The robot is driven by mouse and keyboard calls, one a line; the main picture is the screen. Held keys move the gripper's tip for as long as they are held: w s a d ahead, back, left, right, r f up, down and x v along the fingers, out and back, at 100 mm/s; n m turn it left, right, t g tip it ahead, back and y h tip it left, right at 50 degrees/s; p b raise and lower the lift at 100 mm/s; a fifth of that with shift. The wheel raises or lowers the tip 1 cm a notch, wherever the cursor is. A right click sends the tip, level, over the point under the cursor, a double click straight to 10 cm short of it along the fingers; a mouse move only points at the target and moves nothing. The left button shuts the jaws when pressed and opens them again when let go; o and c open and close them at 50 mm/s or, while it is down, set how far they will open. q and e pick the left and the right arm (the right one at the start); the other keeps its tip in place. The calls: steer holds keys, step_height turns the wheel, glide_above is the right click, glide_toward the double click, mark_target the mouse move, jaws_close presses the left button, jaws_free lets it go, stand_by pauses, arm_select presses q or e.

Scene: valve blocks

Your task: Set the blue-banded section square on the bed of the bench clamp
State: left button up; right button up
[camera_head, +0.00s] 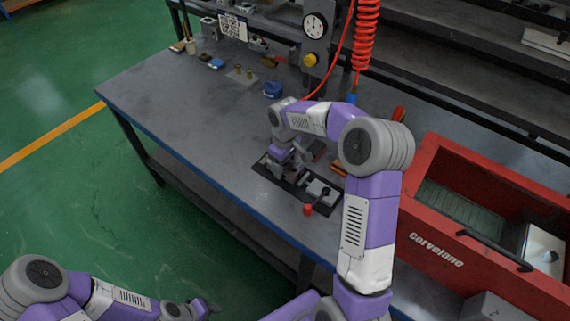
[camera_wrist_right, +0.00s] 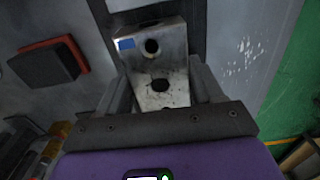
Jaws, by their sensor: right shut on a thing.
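The blue-banded section (camera_wrist_right: 160,92) is a grey metal piece with two dark holes and a blue patch at its upper left corner in the right wrist view. My right gripper (camera_wrist_right: 160,78) is shut on it, one finger on each side. In the head view my right gripper (camera_head: 284,168) points down over the left part of the bench clamp's dark base. The bench clamp (camera_head: 320,190) has a grey body and a red knob. The section's underside is hidden, so I cannot tell whether it touches the bed. My left gripper (camera_head: 203,307) is low and away from the bench; its fingers are unclear.
A red box (camera_head: 440,240) with a black handle stands right of the clamp. A blue round item (camera_head: 272,89), a dial gauge post (camera_head: 314,40) and a red coiled hose (camera_head: 366,40) are behind.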

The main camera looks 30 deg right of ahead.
steer(key=o, duration=1.4)
step_height(320, 180, up, 12)
steer(key=p, duration=0.4)
steer(key=shift+r, duration=0.1)
